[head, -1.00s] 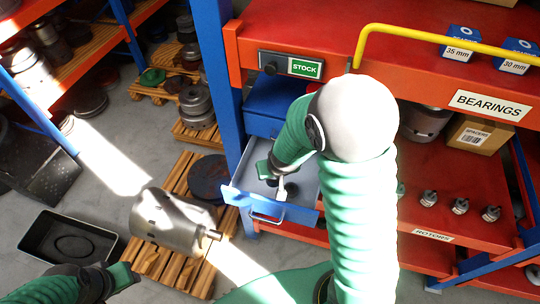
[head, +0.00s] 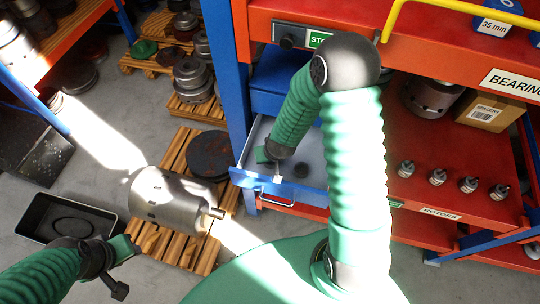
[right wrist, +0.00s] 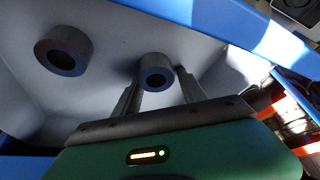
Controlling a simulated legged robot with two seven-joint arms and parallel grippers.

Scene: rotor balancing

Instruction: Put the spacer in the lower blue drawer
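The lower blue drawer (head: 300,207) is pulled open below the STOCK label. It also fills much of the right wrist view (right wrist: 105,95). My right gripper (head: 279,172) reaches down into it. In the right wrist view, a dark ring-shaped spacer (right wrist: 146,62) sits between the tips of my right gripper (right wrist: 158,78), its sides seemingly against both fingers. A second, larger-looking dark ring (right wrist: 54,44) rests in the drawer to the left; it shows in the head view as a dark spot (head: 301,170). My left gripper (head: 127,270) is at lower left, its fingers unclear.
The upper blue drawer (head: 275,98) is above the open one.

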